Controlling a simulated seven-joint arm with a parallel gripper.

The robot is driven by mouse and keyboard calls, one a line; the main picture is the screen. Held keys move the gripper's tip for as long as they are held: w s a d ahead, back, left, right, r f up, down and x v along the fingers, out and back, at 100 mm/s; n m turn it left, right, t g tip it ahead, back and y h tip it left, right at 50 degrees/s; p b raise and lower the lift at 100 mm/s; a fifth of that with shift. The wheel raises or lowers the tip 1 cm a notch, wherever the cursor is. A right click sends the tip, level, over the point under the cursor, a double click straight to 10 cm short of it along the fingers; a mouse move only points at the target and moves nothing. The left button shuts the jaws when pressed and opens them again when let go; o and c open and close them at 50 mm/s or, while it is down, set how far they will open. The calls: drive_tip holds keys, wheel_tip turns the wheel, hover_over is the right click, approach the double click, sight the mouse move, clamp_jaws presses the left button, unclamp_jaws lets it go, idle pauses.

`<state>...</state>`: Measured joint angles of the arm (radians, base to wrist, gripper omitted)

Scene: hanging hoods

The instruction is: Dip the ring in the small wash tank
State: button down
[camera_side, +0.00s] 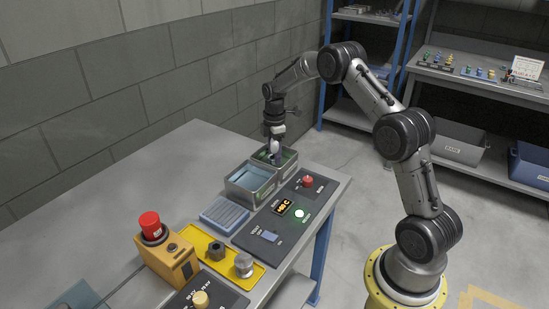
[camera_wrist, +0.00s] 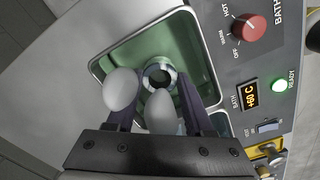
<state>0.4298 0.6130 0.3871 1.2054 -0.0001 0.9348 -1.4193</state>
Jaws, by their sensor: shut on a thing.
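A dark ring with light patches (camera_wrist: 159,76) sits between the fingertips of my gripper (camera_wrist: 158,86) in the wrist view, and the gripper is shut on it. The ring is over or inside a metal tank (camera_wrist: 203,58) with a green interior. I cannot tell whether it touches any liquid. In the side view my gripper (camera_side: 276,158) points down into the far tank (camera_side: 291,160); the ring is too small to make out there. A second, grey tank (camera_side: 249,181) stands directly in front of it. Two white rounded shapes partly cover the fingers in the wrist view.
A control panel (camera_side: 263,222) with a red knob (camera_side: 307,182) and green light runs along the tanks' right side. A blue ribbed block (camera_side: 224,215), a yellow tray (camera_side: 216,255) and an orange box with a red button (camera_side: 151,226) stand nearer. The table's left is clear.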

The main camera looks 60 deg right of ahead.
wheel_tip(320, 180, up, 7)
idle(0.9)
idle(1.4)
